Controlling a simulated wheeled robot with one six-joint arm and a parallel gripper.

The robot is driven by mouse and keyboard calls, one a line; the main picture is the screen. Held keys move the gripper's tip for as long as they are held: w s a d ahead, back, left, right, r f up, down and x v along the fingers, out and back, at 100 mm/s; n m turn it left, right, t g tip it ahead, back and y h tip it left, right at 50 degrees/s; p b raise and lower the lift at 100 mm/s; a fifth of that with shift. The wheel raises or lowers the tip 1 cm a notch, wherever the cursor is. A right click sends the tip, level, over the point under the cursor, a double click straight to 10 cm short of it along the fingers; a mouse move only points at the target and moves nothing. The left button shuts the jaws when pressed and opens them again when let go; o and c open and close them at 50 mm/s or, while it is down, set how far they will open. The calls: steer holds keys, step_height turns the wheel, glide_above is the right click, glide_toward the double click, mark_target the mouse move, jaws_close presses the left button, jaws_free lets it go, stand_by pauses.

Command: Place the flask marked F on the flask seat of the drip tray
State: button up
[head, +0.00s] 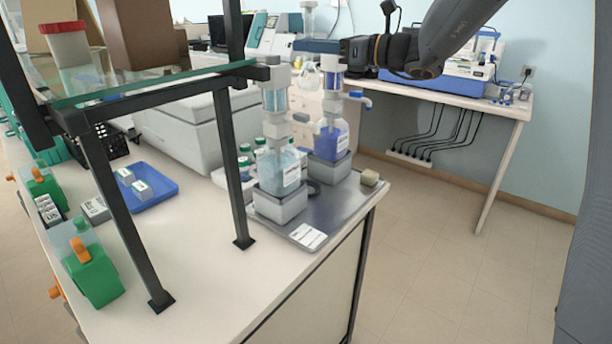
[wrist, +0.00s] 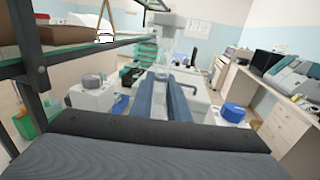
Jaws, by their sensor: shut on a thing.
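My gripper (head: 322,60) is shut on a clear glass flask (head: 307,79), held in the air behind and between the tops of two dispenser bottles. In the wrist view the two fingers (wrist: 167,98) point forward, with the pale, see-through flask (wrist: 166,62) between them; no F mark is legible. The grey drip tray (head: 335,210) lies on the bench corner below. It bears a light-blue bottle (head: 281,172) at left and a dark-blue bottle (head: 330,143) at right, each on a white block. A dark ring (head: 314,188), perhaps the flask seat, shows partly between them.
A black-framed glass shelf (head: 160,82) rises left of the tray. A blue tray (head: 152,190) and green containers (head: 92,275) stand left. The bench front is clear.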

step_height(320, 180, down, 29)
steer(key=p, duration=0.5)
steer(key=shift+a+p, duration=0.25)
steer(key=shift+p, duration=0.1)
steer(key=shift+w, duration=0.1)
steer(key=shift+f, duration=0.25)
steer(key=o, duration=0.8)
